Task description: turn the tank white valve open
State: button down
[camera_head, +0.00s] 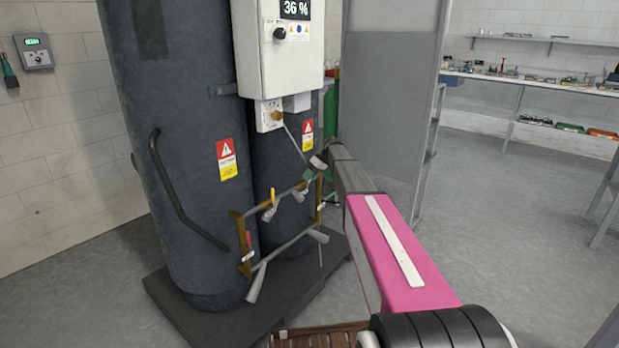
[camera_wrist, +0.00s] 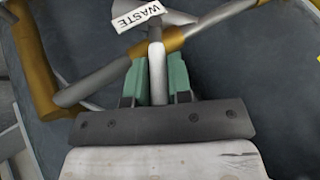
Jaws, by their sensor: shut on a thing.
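In the wrist view, a white valve handle (camera_wrist: 157,72) runs lengthwise between the two green fingertips of my gripper (camera_wrist: 158,80). My gripper is shut on this handle. The handle's far end meets a brass-coloured fitting (camera_wrist: 171,38) on the pipework. A white tag reading "WASTE" (camera_wrist: 138,15) sits just beyond it, upside down in this view. In the head view my gripper (camera_head: 313,169) is at the upper right of the pipe frame in front of the dark tanks; the held handle is too small to make out there.
A yellow-handled valve (camera_head: 272,199) and a red handle (camera_head: 248,239) are on the same pipe frame. Behind are a large dark tank (camera_head: 185,150) and a white control box (camera_head: 278,60) showing 36 %. A grey panel (camera_head: 385,110) stands to the right, with open floor beyond.

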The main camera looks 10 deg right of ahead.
jog(key=shift+w+d+f+m+g+y, duration=0.2)
jog(key=shift+w+d+f+g+y, duration=0.05)
jog(key=shift+g+y, duration=0.25)
jog(key=shift+w+d+f+m+g+y, duration=0.25)
jog(key=shift+g+y, duration=0.15)
jog(key=shift+y, duration=0.2)
jog(key=c, duration=1)
grip_release()
jog(key=shift+c, duration=0.2)
jog(key=shift+s, duration=0.1)
